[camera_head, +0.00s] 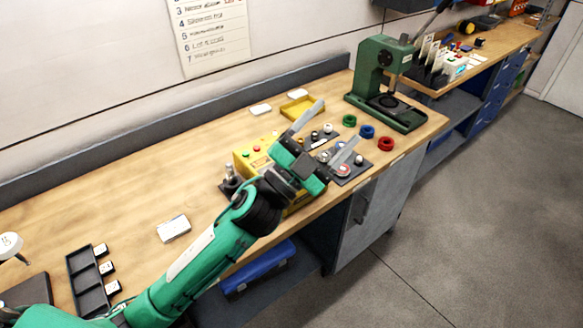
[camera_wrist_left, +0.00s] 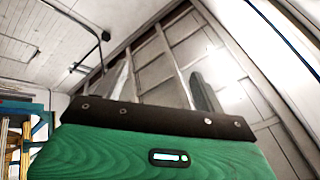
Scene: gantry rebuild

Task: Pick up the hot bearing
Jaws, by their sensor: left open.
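A yellow box with red and green buttons (camera_head: 243,158) stands on the bench, partly hidden by my left arm. Several small silvery round parts lie on a dark mat (camera_head: 358,167) to its right. One ring-shaped part (camera_head: 343,171) there looks reddish; I cannot tell for certain which part is the hot bearing. My left gripper (camera_head: 339,121) is open and empty, above the bench in front of the box and mat. Its two fingers stand apart in the left wrist view (camera_wrist_left: 162,82), with only wall and ceiling behind them. My right gripper is not in view.
Green (camera_head: 349,120), blue (camera_head: 367,131) and red (camera_head: 386,144) rings lie near the green press (camera_head: 377,62). A yellow tray (camera_head: 300,107) lies at the back. A black compartment tray (camera_head: 90,284) sits at left. The bench's left middle is mostly clear.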

